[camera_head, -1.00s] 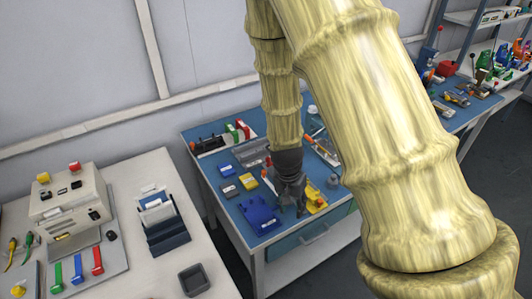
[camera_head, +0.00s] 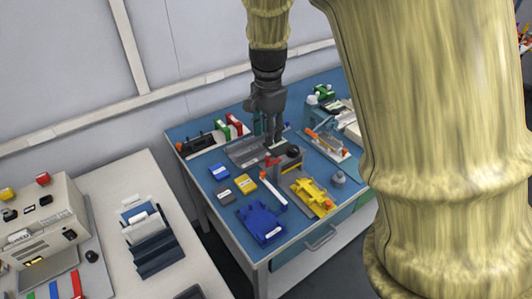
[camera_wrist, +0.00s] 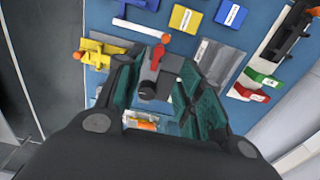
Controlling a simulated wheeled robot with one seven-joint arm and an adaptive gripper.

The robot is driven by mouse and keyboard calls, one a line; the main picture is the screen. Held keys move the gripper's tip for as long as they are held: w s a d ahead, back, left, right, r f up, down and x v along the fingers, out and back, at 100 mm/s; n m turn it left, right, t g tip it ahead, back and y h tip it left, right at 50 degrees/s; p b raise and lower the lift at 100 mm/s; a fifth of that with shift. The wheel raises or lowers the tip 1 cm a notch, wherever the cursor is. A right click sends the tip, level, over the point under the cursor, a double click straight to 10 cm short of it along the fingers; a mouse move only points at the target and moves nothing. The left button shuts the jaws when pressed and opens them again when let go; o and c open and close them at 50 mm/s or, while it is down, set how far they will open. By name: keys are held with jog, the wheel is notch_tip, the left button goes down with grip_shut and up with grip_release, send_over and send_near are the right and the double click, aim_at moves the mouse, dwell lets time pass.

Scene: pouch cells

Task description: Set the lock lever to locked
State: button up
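A red lever (camera_head: 273,161) sits on a small grey block with a black knob (camera_head: 293,151) on the blue-topped bench. In the wrist view the red lever (camera_wrist: 157,57) points up the picture from the grey block, and the black knob (camera_wrist: 147,90) lies below it. My gripper (camera_head: 271,141) points down just behind the lever in the head view. In the wrist view my gripper (camera_wrist: 145,66) has its two fingers spread on either side of the block, with nothing held. I cannot tell whether a finger touches the block.
A yellow fixture (camera_head: 313,193) and a blue fixture (camera_head: 261,222) stand towards the bench front. A white bar with an orange end (camera_head: 273,190) lies close before the lever. Small blue, yellow and grey boxes lie to the left. A grey ribbed plate (camera_head: 247,151) lies behind.

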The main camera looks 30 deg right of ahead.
aim_at(268, 158)
jog(key=shift+f+p, duration=0.45)
jog(key=shift+f, duration=3.9)
jog(key=shift+c, duration=0.4)
grip_shut()
